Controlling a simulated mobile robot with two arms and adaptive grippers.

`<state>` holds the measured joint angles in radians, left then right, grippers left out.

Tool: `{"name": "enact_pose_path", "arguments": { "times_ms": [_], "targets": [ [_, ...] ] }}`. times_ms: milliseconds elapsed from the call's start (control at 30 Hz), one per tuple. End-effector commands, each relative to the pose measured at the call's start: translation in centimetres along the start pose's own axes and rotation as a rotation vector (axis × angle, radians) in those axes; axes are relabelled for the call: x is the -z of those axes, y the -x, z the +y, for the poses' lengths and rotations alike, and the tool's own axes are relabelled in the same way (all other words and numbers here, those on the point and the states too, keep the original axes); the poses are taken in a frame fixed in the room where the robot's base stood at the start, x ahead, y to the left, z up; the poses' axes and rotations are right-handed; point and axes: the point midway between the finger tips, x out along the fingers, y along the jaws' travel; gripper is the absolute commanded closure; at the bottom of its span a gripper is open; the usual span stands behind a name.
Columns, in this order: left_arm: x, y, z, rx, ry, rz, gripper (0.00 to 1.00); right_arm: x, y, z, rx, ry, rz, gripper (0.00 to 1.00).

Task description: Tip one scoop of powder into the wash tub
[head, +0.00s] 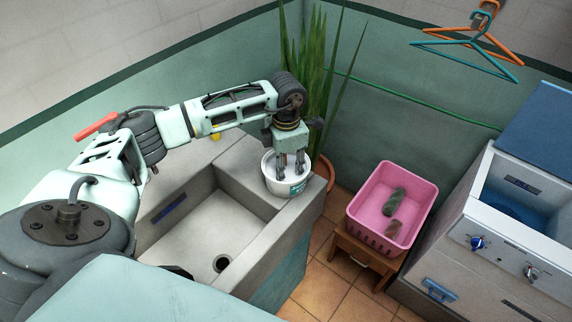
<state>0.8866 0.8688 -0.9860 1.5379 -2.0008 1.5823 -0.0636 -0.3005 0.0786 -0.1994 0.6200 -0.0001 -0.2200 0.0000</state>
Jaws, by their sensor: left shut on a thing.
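A white powder pot (270,182) with a teal label stands on the far right corner of the sink counter. My left gripper (291,172) points straight down into its mouth. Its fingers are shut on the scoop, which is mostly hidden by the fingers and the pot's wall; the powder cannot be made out. The wash tub (515,207) is the open, blue-lined well in the white machine at the right, well away from the gripper. Its blue lid (540,120) stands raised behind it. My right gripper is not in view.
A concrete sink (205,235) lies left of the pot. A tall potted plant (318,80) rises close behind my left gripper. A pink basket (415,215) with clothes sits on a wooden stool (361,262) between sink and machine. Hangers (470,48) hang above.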

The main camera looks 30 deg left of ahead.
Motion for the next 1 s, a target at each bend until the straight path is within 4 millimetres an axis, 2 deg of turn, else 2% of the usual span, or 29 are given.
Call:
{"name": "enact_pose_path", "arguments": {
  "times_ms": [233,1000],
  "targets": [
    [0.0,1.0,0.0,0.000,0.000,-0.001,0.85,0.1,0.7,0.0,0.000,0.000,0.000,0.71],
    [0.0,8.7,0.1,0.000,0.000,-0.001,0.85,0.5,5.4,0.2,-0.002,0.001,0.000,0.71]
  ]
}}
